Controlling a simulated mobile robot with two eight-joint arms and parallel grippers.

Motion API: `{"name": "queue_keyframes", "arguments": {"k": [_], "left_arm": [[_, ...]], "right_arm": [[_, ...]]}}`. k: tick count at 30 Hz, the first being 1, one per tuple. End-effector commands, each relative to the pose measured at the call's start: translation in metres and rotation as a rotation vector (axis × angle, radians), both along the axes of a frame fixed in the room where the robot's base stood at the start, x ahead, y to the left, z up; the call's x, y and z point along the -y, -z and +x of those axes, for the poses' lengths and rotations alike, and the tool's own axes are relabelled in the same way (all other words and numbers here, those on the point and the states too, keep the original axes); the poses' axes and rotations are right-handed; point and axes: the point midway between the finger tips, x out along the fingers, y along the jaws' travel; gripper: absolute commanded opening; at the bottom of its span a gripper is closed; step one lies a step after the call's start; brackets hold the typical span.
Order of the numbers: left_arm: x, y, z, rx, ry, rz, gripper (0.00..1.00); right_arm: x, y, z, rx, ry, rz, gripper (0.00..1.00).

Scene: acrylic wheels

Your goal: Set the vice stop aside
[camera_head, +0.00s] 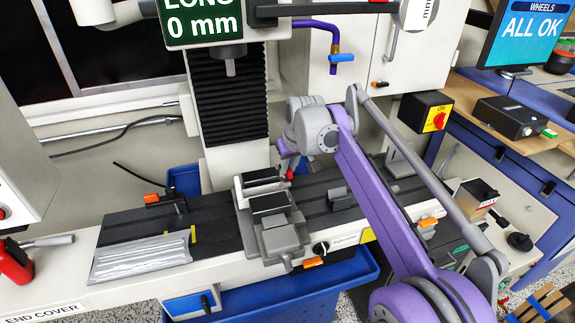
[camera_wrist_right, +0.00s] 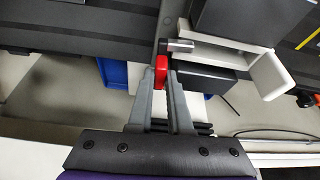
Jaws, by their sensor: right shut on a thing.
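The vice (camera_head: 272,222) stands on the dark machine table, with pale bodywork and dark jaw blocks. It shows from close up in the wrist view (camera_wrist_right: 268,75). A small red part (camera_wrist_right: 161,73), which seems to be the vice stop's, is between the fingertips of my right gripper (camera_wrist_right: 162,88). A short metal rod (camera_wrist_right: 180,45) lies just beyond it, close to the vice; I cannot tell whether the two are joined. In the head view the red part (camera_head: 290,173) is a small spot behind the vice. My left gripper is not in view.
The black column (camera_head: 228,100) rises behind the vice. A silver ribbed plate (camera_head: 140,256) lies on the left of the machine table (camera_head: 120,225). A blue bin (camera_head: 300,300) is below. A switch box (camera_head: 427,112) and a monitor (camera_head: 530,35) are at the right.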

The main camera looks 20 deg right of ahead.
Motion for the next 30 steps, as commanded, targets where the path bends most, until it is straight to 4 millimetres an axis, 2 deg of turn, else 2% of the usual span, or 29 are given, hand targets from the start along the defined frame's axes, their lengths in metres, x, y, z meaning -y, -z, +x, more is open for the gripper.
{"name": "queue_keyframes", "arguments": {"k": [17,30], "left_arm": [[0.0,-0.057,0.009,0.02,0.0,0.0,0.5],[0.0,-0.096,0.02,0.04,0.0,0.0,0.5]], "right_arm": [[0.026,-0.006,0.011,0.004,-0.498,0.0,0.0],[0.037,-0.005,0.024,0.005,-0.837,0.001,0.0]]}}
